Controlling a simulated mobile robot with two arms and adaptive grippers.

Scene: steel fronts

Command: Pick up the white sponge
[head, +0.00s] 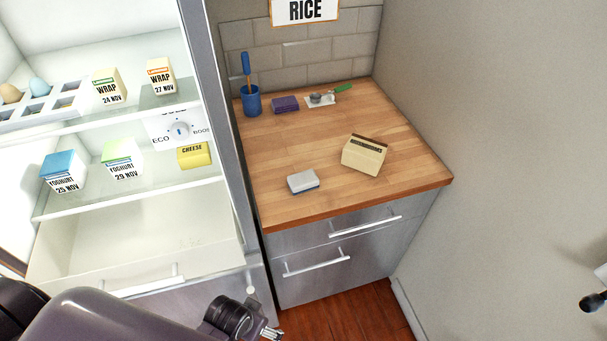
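The white sponge (303,181), white on top with a blue lower layer, lies flat near the front left of the wooden counter (285,212). Nothing touches it. My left arm comes in at the bottom left, and its gripper (270,332) is low in front of the drawers, below and apart from the sponge. The gripper is small and partly cut off by the bottom edge, so its opening is unclear. I cannot make out my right gripper.
A cream box (364,155), purple sponge (285,104), blue cup (251,101) with a brush and a green-handled tool (335,90) are on the counter. An open fridge (130,205) stands left, a wall (500,100) right. A dark-ended object (592,302) shows at the right edge.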

